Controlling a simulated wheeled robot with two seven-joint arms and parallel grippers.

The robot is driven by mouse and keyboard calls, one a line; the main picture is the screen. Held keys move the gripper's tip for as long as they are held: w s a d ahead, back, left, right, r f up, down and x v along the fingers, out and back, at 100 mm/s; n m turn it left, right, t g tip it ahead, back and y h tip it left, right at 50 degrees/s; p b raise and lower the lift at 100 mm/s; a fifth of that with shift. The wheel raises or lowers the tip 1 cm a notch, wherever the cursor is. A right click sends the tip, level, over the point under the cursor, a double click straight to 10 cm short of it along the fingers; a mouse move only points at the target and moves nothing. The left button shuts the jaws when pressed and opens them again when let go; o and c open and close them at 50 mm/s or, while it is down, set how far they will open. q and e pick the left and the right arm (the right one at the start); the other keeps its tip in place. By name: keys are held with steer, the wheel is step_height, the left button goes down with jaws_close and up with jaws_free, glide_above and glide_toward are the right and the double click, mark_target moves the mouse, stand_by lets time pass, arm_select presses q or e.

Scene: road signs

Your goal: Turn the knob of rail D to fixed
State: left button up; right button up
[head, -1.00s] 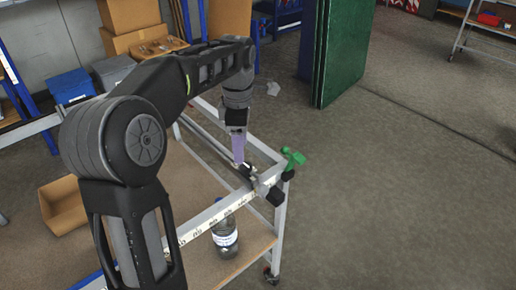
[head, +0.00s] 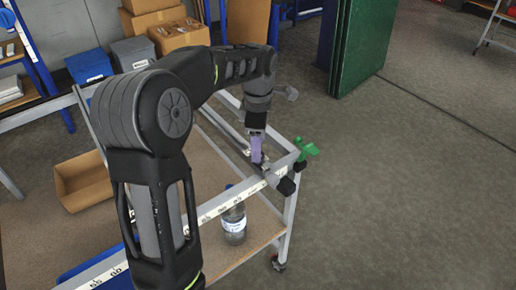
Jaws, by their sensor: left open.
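A pale metal rail (head: 215,206) with small dark letter marks runs along the near edge of a cart frame. Which mark reads D cannot be told for sure. At the rail's right end are a black knob-like part (head: 286,186) and a green part (head: 307,150) at the corner post. My left gripper (head: 258,164), with purple fingers, is open and points down close to the rail's right end, just left of the black part. Whether its fingers touch anything is too small to tell. The knob's setting is not readable. My right gripper is out of view.
A clear bottle (head: 233,214) stands on the cart's brown lower shelf (head: 205,255). A cardboard bin (head: 85,182) stands at the left. Boxes (head: 180,38) are stacked behind, and a green panel (head: 362,45) stands behind right. The floor at the right is free.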

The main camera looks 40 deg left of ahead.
arm_select(q)
steer(key=shift+f, duration=1.2)
steer(key=shift+c, duration=0.2)
jaws_close()
